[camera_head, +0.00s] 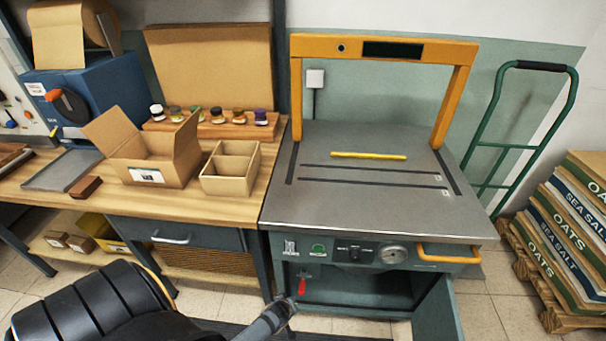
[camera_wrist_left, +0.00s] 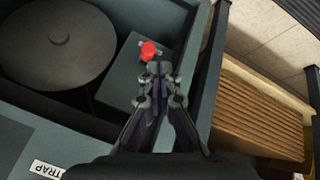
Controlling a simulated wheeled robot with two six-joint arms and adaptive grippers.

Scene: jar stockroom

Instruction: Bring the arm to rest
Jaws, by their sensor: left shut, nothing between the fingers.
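My left gripper (camera_head: 287,303) is low in front of the strapping machine (camera_head: 370,190), at the left side of its open lower compartment. In the left wrist view the left gripper (camera_wrist_left: 158,78) has its fingers together with nothing between them. A red knob (camera_wrist_left: 149,50) on a grey box shows just beyond the fingertips. It also shows as a red lever (camera_head: 302,286) in the head view, near the gripper. I cannot tell whether the fingers touch it. My right gripper is in neither view.
The machine's door (camera_head: 436,312) stands open at the right. A round disc (camera_wrist_left: 57,42) lies inside the compartment. The wooden bench (camera_head: 215,205) at left holds an open carton (camera_head: 150,172), a divided box (camera_head: 230,184) and several jars. A green hand truck (camera_head: 520,140) and stacked sacks (camera_head: 565,240) stand right.

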